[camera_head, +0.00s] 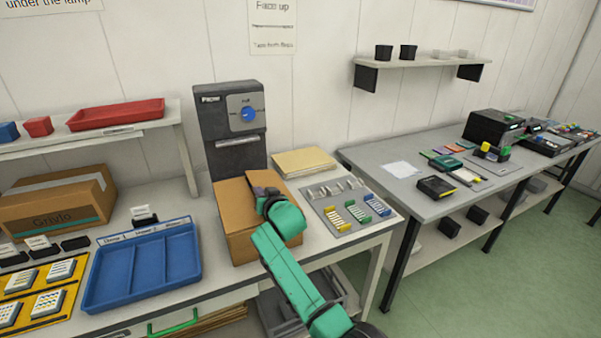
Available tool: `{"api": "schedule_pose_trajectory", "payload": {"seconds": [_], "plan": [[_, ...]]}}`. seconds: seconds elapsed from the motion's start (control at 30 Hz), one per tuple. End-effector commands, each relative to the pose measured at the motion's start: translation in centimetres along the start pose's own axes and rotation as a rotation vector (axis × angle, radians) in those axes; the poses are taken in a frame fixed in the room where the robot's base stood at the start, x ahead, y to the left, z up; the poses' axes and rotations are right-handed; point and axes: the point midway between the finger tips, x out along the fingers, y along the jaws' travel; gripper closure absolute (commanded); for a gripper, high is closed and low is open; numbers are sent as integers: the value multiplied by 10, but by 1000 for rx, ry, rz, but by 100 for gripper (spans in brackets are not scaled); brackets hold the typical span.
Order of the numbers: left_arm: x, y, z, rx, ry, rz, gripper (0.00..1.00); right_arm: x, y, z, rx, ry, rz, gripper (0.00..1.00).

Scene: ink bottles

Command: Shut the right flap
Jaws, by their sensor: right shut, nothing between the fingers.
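The cardboard box (237,239) stands on the white table in front of a dark machine with a blue knob. My right arm comes in from the lower right, and its right gripper (266,197) is over the box's right part, with nothing held. The gripper is shut. A darker brown piece at the box's upper right may be the right flap; the gripper and green wrist cover much of it, so I cannot tell its angle or whether the gripper touches it. The box's left part looks covered. My left gripper is not in view.
The dark machine (229,120) stands right behind the box. A blue compartment tray (143,265) lies to the left. A grey board (340,225) with coloured strips and a yellowish stack (304,162) lie to the right. A larger carton (57,205) stands far left.

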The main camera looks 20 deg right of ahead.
Motion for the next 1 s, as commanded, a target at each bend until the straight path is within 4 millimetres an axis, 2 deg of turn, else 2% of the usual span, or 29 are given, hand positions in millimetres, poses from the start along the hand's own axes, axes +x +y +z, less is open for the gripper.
{"api": "schedule_pose_trajectory", "payload": {"seconds": [0.1, 0.4, 0.87, 1.0], "plan": [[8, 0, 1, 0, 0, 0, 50, 2, 2, 9, 2, -1, -1, 100], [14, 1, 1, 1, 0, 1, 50, 4, 4, 16, 4, -1, -1, 100], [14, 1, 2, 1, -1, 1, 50, 4, 4, 16, 4, -1, -1, 100], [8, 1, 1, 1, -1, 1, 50, 3, 3, 9, 4, 0, -1, 100]]}}
